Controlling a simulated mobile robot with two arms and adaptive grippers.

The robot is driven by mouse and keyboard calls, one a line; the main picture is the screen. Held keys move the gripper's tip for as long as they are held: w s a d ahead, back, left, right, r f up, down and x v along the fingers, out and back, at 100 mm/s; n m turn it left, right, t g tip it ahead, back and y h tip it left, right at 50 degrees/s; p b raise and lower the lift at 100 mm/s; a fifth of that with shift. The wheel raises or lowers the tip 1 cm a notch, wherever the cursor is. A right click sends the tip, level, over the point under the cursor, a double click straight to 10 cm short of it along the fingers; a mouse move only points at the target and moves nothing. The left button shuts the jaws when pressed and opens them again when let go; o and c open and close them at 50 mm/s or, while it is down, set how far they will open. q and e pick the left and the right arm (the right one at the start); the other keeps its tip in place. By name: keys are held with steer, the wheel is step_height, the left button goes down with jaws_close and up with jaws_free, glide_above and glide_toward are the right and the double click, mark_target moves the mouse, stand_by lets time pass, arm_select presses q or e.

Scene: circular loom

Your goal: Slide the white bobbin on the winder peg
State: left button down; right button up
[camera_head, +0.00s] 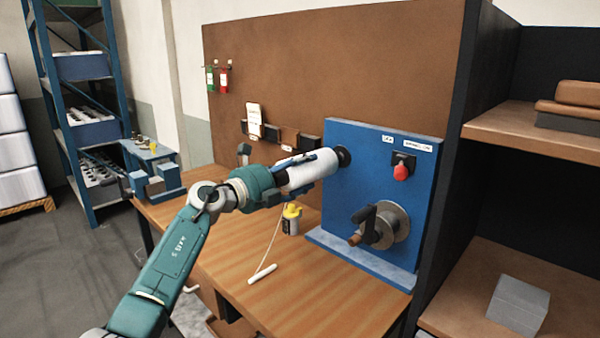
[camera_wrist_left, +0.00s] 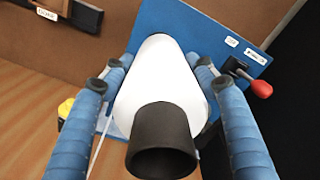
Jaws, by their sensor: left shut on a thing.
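My left gripper (camera_head: 322,167) is shut on the white bobbin (camera_head: 302,173), with a blue finger on either side of it. The bobbin lies nearly level, its far end right at the black winder peg (camera_head: 344,156) on the upper left of the blue panel (camera_head: 372,160). I cannot tell whether the peg is inside the bobbin. In the left wrist view the white bobbin (camera_wrist_left: 162,85) tapers away towards the panel, and its black core tube (camera_wrist_left: 162,145) points at the camera. The bobbin hides the peg there. My right gripper is not in view.
The panel carries a crank and reel (camera_head: 385,226) low down and a red knob (camera_head: 401,172) at upper right. A yellow-capped bottle (camera_head: 291,217) and a white stick on a cord (camera_head: 262,273) are on the wooden bench (camera_head: 330,290). Shelves stand at the right.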

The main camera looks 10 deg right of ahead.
arm_select(q)
steer(key=shift+w+d+r+b, duration=0.1)
steer(key=shift+w+d+b, duration=0.1)
steer(key=shift+d+b, duration=0.15)
steer(key=c, duration=0.5)
jaws_free()
steer(key=shift+c, duration=0.2)
steer(key=shift+a, duration=0.2)
steer(key=v, duration=1.2)
steer(key=shift+d, duration=0.1)
